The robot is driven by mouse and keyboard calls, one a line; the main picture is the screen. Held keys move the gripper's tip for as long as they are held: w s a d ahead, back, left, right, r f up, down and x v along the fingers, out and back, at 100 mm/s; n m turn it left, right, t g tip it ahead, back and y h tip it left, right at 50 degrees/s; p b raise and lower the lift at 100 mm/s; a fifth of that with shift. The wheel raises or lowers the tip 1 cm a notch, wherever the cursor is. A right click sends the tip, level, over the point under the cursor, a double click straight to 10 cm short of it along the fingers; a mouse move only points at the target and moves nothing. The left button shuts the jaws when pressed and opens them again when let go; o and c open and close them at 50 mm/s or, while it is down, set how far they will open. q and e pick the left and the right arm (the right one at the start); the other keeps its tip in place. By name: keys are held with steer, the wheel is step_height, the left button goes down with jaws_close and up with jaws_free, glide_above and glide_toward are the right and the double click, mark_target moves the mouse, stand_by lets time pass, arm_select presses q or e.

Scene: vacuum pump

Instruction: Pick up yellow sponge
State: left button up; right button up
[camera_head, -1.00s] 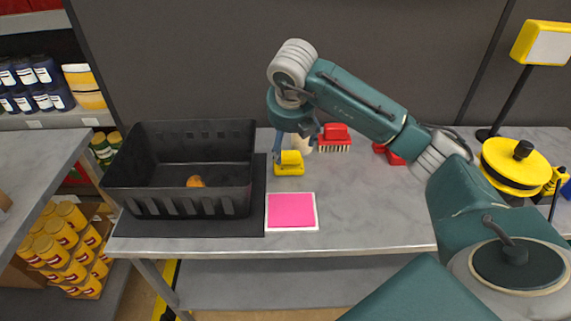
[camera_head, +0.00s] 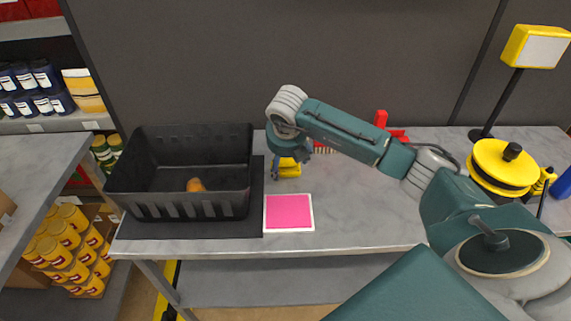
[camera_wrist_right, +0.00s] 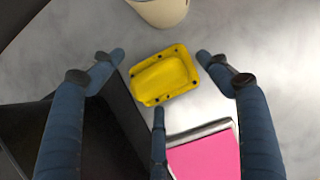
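The yellow sponge (camera_head: 289,171) lies on the grey table, right of the black bin, partly hidden by my right gripper in the head view. In the right wrist view the yellow sponge (camera_wrist_right: 165,76) looks like a rounded block with a raised rim and dark dots. My right gripper (camera_head: 287,156) points down right above it. In the right wrist view its blue fingers are spread wide, one on each side of the sponge and a third below it (camera_wrist_right: 160,68). Gaps show between the side fingers and the sponge. My left gripper is not in view.
A pink pad (camera_head: 289,211) lies in front. A pale round container (camera_wrist_right: 160,10) is near the sponge.

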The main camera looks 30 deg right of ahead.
steer(key=c, duration=1)
steer(key=shift+c, duration=0.2)
steer(key=shift+r, duration=0.1)
steer(key=shift+w+r, duration=0.1)
steer(key=shift+r, duration=0.45)
step_height(320, 180, up, 17)
steer(key=b, duration=0.3)
steer(key=shift+r+b, duration=0.2)
steer(key=shift+b, duration=0.15)
steer(key=shift+r, duration=0.7)
